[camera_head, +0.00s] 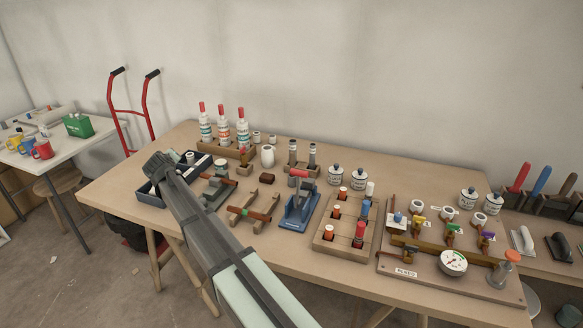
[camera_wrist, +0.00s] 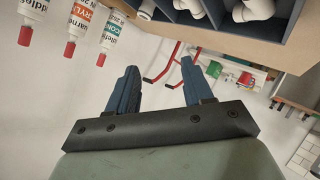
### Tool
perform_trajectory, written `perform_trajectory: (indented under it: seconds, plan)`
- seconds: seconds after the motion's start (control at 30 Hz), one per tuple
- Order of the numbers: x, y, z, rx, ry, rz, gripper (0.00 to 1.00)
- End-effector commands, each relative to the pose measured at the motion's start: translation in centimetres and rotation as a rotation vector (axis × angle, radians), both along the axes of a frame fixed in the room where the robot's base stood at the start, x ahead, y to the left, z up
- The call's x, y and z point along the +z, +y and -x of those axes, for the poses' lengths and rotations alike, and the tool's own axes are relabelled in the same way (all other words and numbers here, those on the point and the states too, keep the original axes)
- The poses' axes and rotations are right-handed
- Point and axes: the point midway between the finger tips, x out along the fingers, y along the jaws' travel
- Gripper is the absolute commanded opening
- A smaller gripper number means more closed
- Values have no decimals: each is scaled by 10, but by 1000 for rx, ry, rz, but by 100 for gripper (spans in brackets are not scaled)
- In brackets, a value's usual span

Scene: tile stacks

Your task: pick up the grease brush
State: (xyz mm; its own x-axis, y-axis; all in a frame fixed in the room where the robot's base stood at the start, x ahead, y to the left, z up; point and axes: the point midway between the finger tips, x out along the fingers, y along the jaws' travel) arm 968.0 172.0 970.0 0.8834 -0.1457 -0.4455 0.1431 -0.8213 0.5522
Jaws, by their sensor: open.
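I cannot single out a grease brush for certain. A small item with a red-brown top (camera_head: 245,155) stands by the bottle rack, too small to make out. My gripper (camera_head: 155,163) is at the left end of the workbench, over a dark blue divided box (camera_head: 150,195), and my arm hides part of that box. In the wrist view my gripper (camera_wrist: 160,82) has its two blue fingers apart with nothing between them. The wrist picture is upside down. It shows the box (camera_wrist: 215,12) with white pipe fittings (camera_wrist: 252,10) and the red-capped bottles (camera_wrist: 72,28).
The workbench (camera_head: 345,160) is crowded. It holds a wooden bottle rack (camera_head: 240,155), a blue stand (camera_head: 298,212), a wooden tray of tubes (camera_head: 330,243) and a valve board with a gauge (camera_head: 453,262). A red hand truck (camera_head: 114,110) stands behind the left end.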

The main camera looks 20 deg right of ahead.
Motion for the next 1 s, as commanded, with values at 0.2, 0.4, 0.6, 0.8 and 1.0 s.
perform_trajectory:
  seconds: [0.2, 0.4, 0.6, 0.8, 1.0]
  plan:
    - [11, -128, -1, -187, 172, -74, 51]
    - [20, -227, 19, -307, 339, -165, 51]
    - [36, -311, 52, -379, 500, -274, 51]
    - [57, -379, 92, -399, 643, -390, 51]
    - [74, -416, 122, -386, 733, -470, 51]
